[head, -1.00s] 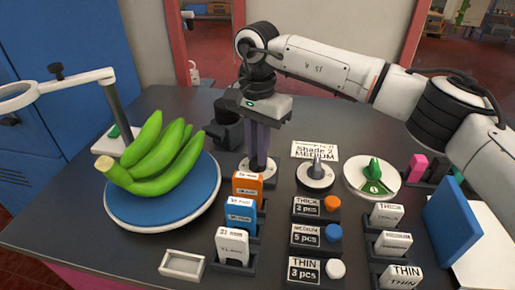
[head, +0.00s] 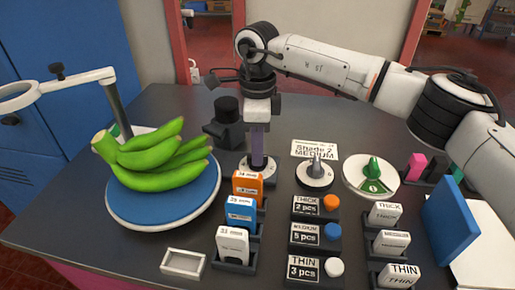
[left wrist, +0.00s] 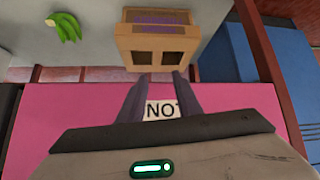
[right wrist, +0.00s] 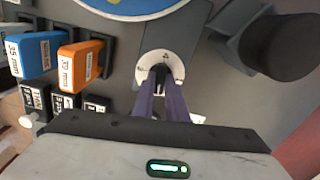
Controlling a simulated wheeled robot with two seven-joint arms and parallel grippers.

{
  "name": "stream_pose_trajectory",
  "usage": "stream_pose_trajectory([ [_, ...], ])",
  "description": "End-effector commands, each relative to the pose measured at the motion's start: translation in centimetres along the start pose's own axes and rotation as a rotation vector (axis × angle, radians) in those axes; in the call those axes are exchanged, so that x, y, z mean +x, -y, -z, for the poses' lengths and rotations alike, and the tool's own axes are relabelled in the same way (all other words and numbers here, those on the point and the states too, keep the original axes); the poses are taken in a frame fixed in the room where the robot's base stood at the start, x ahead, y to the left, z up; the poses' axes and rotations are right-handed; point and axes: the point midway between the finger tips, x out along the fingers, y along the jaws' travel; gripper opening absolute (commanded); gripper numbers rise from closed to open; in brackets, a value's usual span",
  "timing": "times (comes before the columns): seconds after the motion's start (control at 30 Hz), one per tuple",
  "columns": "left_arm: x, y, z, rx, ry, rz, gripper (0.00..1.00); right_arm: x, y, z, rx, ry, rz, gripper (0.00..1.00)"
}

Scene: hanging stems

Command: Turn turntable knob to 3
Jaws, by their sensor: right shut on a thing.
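The blue turntable (head: 205,205) carries a bunch of green bananas (head: 160,160) on the left of the counter. The round white dial with the turntable knob (head: 272,168) stands right of the turntable; it also shows in the right wrist view (right wrist: 174,58). My right gripper (head: 258,158) points straight down, its fingers shut on the knob, which they mostly hide. In the right wrist view, the fingertips (right wrist: 160,76) meet at the middle of the dial; its marks are too small to read. My left gripper (left wrist: 152,80) shows only in its own wrist view, fingers apart with nothing between them.
A grey-pointer dial (head: 316,174) and a green-knob dial (head: 373,178) stand to the right. Orange (head: 247,186), blue (head: 240,212) and white (head: 232,245) labelled blocks stand in front of my right gripper. A black cylinder device (head: 227,120) is close behind it.

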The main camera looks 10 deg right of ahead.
Motion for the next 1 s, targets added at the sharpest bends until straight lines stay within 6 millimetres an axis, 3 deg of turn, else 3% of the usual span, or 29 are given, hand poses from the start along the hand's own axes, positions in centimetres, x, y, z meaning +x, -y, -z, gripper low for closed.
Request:
stream_pose_trajectory([
  [1.0, -0.02, 0.01, 0.05, 0.001, 0.0, 0.0, 0.31, -0.15, 0.09, 0.04, 0.967, 0.001, 0.003, 0.0],
])
